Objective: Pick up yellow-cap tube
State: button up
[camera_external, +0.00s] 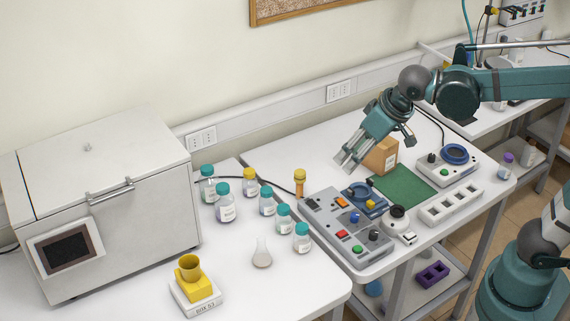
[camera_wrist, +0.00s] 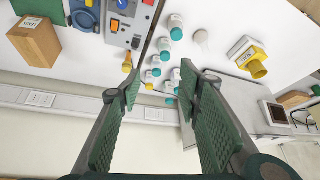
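The yellow-cap tube (camera_external: 300,183) is a narrow amber tube standing upright on the bench, left of the grey control panel. In the wrist view the tube (camera_wrist: 127,63) shows just beyond the left finger's tip, beside the panel. My gripper (camera_external: 346,162) is above the bench, up and to the right of the tube in the external view. In the wrist view my gripper (camera_wrist: 155,88) is open, with a wide gap between its green fingers. It holds nothing and is apart from the tube.
Several teal-cap bottles (camera_external: 225,204) and one yellow-cap bottle (camera_external: 249,183) stand left of the tube. The control panel (camera_external: 345,225) is close on its right. A brown box (camera_external: 382,156) stands behind the gripper. A flask (camera_external: 262,255) is nearer the front.

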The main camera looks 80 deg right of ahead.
jog(key=w+d+m+g+h+p, duration=0.15)
jog(key=w+d+m, duration=0.25)
jog(key=w+d, duration=0.6)
jog(key=m+g+p, duration=0.1)
jog(key=m+g, duration=0.1)
jog(key=m, duration=0.1)
send_over(301, 173)
notch_tip(301, 173, down, 5)
jog(key=shift+h, duration=0.25)
jog(key=f, duration=1.9)
jog(key=shift+a+f, duration=0.2)
jog(key=shift+f, duration=0.8)
jog(key=shift+x, duration=1.25)
jog(key=shift+f, duration=0.1)
jog(key=shift+x, duration=2.5)
